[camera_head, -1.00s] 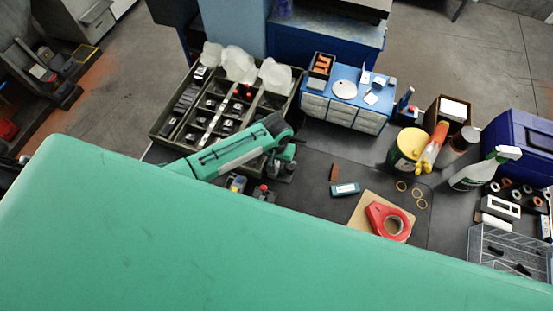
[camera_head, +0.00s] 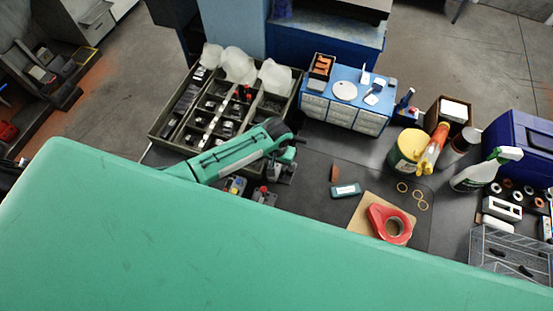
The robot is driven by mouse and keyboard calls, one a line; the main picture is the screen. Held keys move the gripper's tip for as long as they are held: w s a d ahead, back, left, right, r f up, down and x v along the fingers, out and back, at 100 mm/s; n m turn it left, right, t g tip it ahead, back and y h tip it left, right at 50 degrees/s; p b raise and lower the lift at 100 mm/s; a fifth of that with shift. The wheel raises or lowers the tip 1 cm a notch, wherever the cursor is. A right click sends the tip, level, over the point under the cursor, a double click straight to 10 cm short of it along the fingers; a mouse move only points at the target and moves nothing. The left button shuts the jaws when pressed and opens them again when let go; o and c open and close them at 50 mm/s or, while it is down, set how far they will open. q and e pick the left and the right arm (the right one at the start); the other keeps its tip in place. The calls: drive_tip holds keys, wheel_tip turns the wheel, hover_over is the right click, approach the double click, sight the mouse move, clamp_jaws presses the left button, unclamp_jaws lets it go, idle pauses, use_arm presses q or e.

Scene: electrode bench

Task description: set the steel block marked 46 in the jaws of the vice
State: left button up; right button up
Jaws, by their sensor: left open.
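A dark compartment tray (camera_head: 166,139) at the upper left of the bench holds several small dark and steel pieces. No marking is readable, so I cannot tell which block is the one marked 46. My left gripper (camera_head: 280,178) is below the end of my green arm link, just in front of the tray's right part. It is small and dark here, open, with no block visible in it. I cannot make out the vice. Part of the bench is hidden by my large green body part in front. My right gripper does not show.
Small items with yellow (camera_head: 236,186) and red (camera_head: 263,191) tops stand left of my gripper. A blue drawer cabinet (camera_head: 345,104) is behind. Right are a small teal box (camera_head: 345,190), red tape (camera_head: 389,224), a yellow can (camera_head: 407,150) and a spray bottle (camera_head: 476,176).

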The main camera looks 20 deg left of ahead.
use_arm(q)
wheel_tip(320, 180, up, 14)
drive_tip(key=b, duration=0.2)
drive_tip(key=shift+b, duration=0.35)
drive_tip(key=shift+f, duration=0.1)
wheel_tip(320, 180, up, 5)
drive_tip(key=p, duration=0.6)
drive_tip(key=shift+p, duration=0.3)
drive_tip(key=shift+s+f, duration=0.1)
